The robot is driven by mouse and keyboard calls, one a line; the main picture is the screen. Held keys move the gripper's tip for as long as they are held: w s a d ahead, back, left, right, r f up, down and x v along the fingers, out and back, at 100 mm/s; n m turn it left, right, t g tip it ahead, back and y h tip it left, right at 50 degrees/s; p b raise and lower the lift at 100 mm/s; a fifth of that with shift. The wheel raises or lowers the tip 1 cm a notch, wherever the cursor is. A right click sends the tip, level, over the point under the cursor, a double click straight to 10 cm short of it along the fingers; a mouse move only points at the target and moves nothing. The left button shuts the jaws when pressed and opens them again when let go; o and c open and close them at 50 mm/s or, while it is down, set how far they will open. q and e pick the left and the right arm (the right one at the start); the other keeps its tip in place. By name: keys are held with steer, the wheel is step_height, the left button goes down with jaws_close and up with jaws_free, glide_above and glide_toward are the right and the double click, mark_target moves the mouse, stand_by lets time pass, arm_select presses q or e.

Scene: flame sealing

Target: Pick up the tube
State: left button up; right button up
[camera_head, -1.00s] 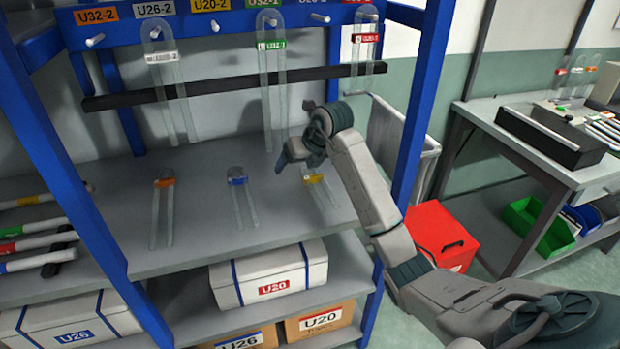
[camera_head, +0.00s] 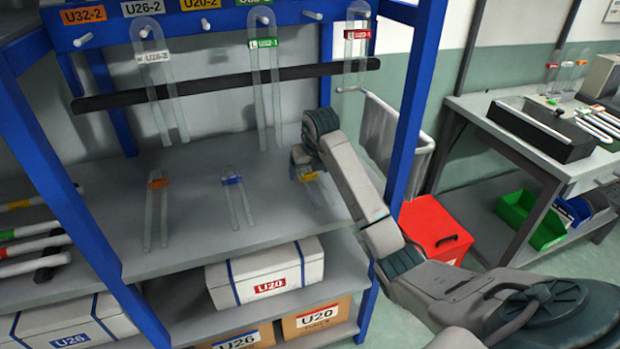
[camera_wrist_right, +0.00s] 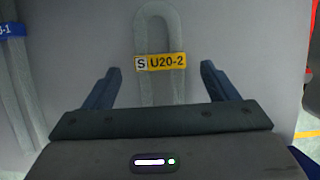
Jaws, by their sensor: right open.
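A clear U-shaped tube with a yellow label (camera_head: 308,177) lies on the grey shelf in the head view, partly hidden by my right gripper (camera_head: 303,170). In the right wrist view the tube (camera_wrist_right: 160,28) carries a yellow "S U20-2" label, with its bend at the top. My right gripper (camera_wrist_right: 160,85) is open. Its two blue fingers stand on either side of the tube, apart from it, just below the label. The tube's lower end is hidden behind the gripper body. My left gripper is not in view.
A tube with a blue label (camera_head: 232,182) and one with an orange label (camera_head: 158,184) lie to the left on the same shelf (camera_head: 200,250). More tubes hang from the rack above. A blue post (camera_head: 400,130) stands right of my arm.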

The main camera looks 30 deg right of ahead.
steer(key=shift+x, duration=1)
steer(key=shift+r, duration=0.1)
steer(key=shift+c, duration=0.2)
steer(key=c, duration=1)
steer(key=shift+r, duration=0.15)
steer(key=shift+c, duration=0.2)
